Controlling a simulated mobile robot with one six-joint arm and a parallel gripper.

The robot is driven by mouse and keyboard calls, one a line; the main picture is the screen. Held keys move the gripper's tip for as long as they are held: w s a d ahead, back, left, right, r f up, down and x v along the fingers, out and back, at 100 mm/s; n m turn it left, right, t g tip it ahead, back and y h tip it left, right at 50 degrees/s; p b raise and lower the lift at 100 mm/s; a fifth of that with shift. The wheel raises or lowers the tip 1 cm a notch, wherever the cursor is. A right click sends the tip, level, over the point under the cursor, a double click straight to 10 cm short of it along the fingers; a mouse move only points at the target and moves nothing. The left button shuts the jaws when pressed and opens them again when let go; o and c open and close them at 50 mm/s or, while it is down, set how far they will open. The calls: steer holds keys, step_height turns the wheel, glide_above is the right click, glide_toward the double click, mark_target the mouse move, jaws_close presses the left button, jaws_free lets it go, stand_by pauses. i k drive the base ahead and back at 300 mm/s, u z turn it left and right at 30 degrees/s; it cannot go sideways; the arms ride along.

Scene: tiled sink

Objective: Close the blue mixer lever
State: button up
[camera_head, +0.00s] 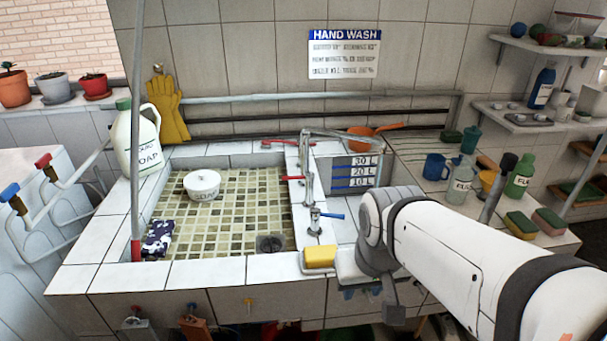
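The blue mixer lever (332,216) is on the tap fitting (314,217) at the right edge of the sink basin. It sticks out to the right, roughly level. A red lever (292,178) sits higher on the same tap column and points left. My arm comes in from the lower right. A dark grey part at its end, seemingly my gripper (390,298), hangs in front of the sink's front edge, right of and nearer than the blue lever. It is apart from the lever in the picture. Its fingers cannot be made out.
A yellow sponge (320,257) lies on the front ledge just below the lever. A metal spout (345,134) rises behind it, beside a box with litre marks (362,171). A white soap bowl (202,183) stands in the basin. Bottles and sponges crowd the right counter.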

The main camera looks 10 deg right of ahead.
mark_target(315, 214)
steer(key=i, duration=0.45)
steer(key=z, duration=0.15)
steer(key=k, duration=0.5)
steer(key=u, duration=1.7)
steer(key=i, duration=0.6)
steer(key=z, duration=1.6)
